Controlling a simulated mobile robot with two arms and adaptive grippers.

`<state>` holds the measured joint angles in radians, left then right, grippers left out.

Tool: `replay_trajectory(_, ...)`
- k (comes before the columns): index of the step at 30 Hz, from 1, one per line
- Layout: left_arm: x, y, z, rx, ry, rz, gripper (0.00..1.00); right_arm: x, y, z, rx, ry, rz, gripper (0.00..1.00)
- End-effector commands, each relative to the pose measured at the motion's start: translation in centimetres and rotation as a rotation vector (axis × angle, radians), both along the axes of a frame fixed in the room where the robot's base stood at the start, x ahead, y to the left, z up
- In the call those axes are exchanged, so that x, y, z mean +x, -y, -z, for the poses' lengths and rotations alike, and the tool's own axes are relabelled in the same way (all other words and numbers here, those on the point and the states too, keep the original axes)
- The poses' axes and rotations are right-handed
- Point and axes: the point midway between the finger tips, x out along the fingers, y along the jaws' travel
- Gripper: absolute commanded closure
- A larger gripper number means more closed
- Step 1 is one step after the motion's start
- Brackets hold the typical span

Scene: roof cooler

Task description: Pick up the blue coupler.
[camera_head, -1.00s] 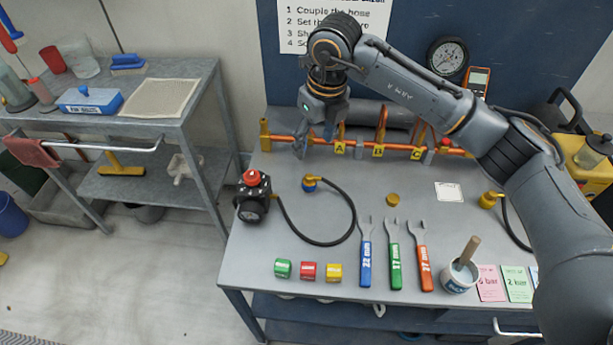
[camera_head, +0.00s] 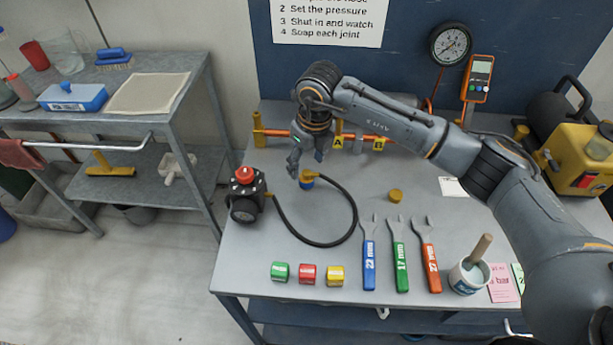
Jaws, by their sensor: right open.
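The blue coupler (camera_head: 307,183) sits on the grey bench, with a brass elbow at its top joined to the end of a black hose (camera_head: 355,212). My right gripper (camera_head: 305,164) is open and empty, fingers pointing down. In the picture its fingertips are just above and around the coupler's brass top; I cannot tell whether they touch it. The hose loops round to a black regulator with a red knob (camera_head: 246,196) at the left. My left gripper is not in view.
An orange pipe with tags (camera_head: 378,144) runs behind the gripper. In front lie a blue spanner (camera_head: 369,262), other spanners, small colored blocks (camera_head: 307,274) and a pot with a brush (camera_head: 468,276). A brass cap (camera_head: 395,196) lies to the right. Bench inside the hose loop is clear.

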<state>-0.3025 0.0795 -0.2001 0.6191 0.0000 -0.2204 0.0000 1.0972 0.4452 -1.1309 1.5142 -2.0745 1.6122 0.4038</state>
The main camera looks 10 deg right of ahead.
Motion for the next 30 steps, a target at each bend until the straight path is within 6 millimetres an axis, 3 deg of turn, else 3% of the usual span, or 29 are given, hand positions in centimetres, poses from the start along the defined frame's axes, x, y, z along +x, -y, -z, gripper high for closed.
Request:
replay_trajectory(5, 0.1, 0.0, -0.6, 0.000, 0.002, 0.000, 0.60, 0.3, 0.1, 1.2, 0.000, -0.004, 0.001, 0.38)
replay_trajectory(13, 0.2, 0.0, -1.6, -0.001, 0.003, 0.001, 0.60, 1.1, 0.2, 4.9, 0.000, -0.004, 0.001, 0.38)
replay_trajectory(22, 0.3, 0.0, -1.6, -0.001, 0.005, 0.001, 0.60, 1.2, 0.1, 5.5, 0.000, 0.000, 0.000, 0.38)
replay_trajectory(30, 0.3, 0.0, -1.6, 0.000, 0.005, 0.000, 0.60, 1.2, 0.1, 5.5, 0.000, 0.000, 0.000, 0.93)
